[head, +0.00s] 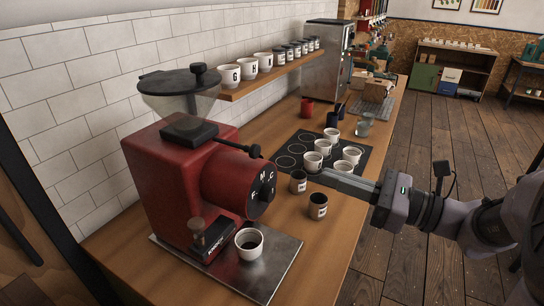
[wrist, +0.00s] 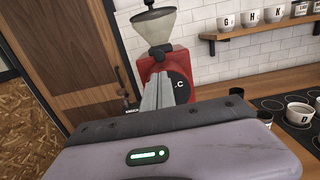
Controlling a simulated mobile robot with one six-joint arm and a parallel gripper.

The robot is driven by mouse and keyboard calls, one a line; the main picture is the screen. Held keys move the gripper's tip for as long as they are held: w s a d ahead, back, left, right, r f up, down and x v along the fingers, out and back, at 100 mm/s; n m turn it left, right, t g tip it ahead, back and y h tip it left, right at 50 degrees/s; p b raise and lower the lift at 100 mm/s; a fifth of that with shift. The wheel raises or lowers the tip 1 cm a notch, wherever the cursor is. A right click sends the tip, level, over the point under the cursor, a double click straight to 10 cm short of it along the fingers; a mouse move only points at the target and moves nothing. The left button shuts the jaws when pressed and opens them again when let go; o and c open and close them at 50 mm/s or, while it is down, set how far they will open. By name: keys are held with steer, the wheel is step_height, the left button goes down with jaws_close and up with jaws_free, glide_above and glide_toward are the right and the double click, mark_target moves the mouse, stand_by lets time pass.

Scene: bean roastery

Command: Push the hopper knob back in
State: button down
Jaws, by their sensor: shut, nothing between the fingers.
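The red grinder (head: 165,165) stands on a steel tray at the near left of the counter, with a clear hopper (head: 180,100) on top. The hopper knob (head: 254,150) is a small black ball on a dark rod, which sticks out to the right from the black block under the hopper. My gripper (head: 322,177) is shut and empty, to the right of the knob and apart from it, above the cups. In the wrist view its fingers (wrist: 158,85) point toward the grinder (wrist: 175,70) and cover part of its front.
A cup (head: 249,242) sits on the steel tray (head: 275,265) below the grinder's front. Several cups stand on and beside a black mat (head: 290,148) under and behind my gripper. A wooden shelf (head: 285,72) with cups runs along the wall. The near right counter is clear.

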mark_target(258, 153)
steer(key=b+x, duration=0.2)
steer(key=x, duration=1)
steer(key=shift+w+a+f, duration=0.1)
steer(key=shift+w+a, duration=0.05)
steer(key=shift+a, duration=0.25)
steer(key=shift+w+a, duration=0.2)
steer(key=shift+a, duration=0.05)
steer(key=shift+w+a, duration=0.15)
steer(key=shift+a, duration=0.1)
steer(key=p+x, duration=0.1)
steer(key=x, duration=0.2)
steer(key=shift+w+a, duration=0.1)
